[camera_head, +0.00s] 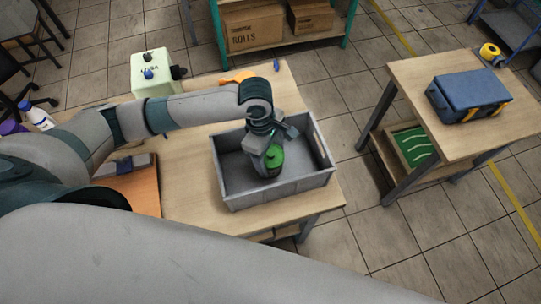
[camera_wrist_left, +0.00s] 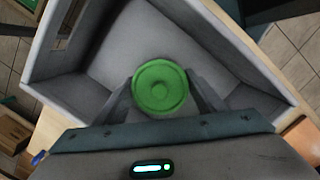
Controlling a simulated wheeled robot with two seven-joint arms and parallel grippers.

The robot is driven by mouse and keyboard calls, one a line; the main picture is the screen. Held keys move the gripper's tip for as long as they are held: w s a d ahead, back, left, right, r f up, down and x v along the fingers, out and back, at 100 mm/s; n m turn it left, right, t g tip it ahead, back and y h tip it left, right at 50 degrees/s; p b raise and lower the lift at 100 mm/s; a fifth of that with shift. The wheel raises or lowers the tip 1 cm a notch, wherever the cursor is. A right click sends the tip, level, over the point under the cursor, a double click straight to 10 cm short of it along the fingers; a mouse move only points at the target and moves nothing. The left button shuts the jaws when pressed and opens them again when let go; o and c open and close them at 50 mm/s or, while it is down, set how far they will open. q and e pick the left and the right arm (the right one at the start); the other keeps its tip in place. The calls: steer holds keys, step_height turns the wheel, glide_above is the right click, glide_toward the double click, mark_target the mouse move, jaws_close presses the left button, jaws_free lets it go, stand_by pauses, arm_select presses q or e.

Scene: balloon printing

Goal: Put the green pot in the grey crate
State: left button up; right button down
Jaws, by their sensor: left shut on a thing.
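The green pot (camera_head: 273,158) with its round green lid is inside the grey crate (camera_head: 290,190) in the head view, near the crate's middle. My left gripper (camera_head: 268,145) reaches down into the crate from above and is shut on the pot. In the left wrist view the pot's lid (camera_wrist_left: 160,88) sits between the two fingers, with the crate's floor and walls (camera_wrist_left: 220,35) around it. I cannot tell whether the pot touches the crate floor. My right gripper is not in view.
The crate stands on a wooden table (camera_head: 190,195). A pale green machine (camera_head: 150,72) and an orange item (camera_head: 238,77) are behind it. A second table (camera_head: 425,75) at the right bears a blue toolbox (camera_head: 470,97). Tiled floor separates the tables.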

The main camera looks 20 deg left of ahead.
arm_select(q)
steer(key=shift+f, duration=0.35)
steer(key=o, duration=1.3)
steer(key=shift+f, duration=0.1)
steer(key=shift+a+r, duration=0.1)
steer(key=shift+r, duration=0.65)
step_height(320, 180, up, 11)
steer(key=a+b, duration=0.1)
steer(key=shift+w+a+f+b, duration=0.15)
steer(key=shift+a+b, duration=0.1)
steer(key=shift+b, duration=0.1)
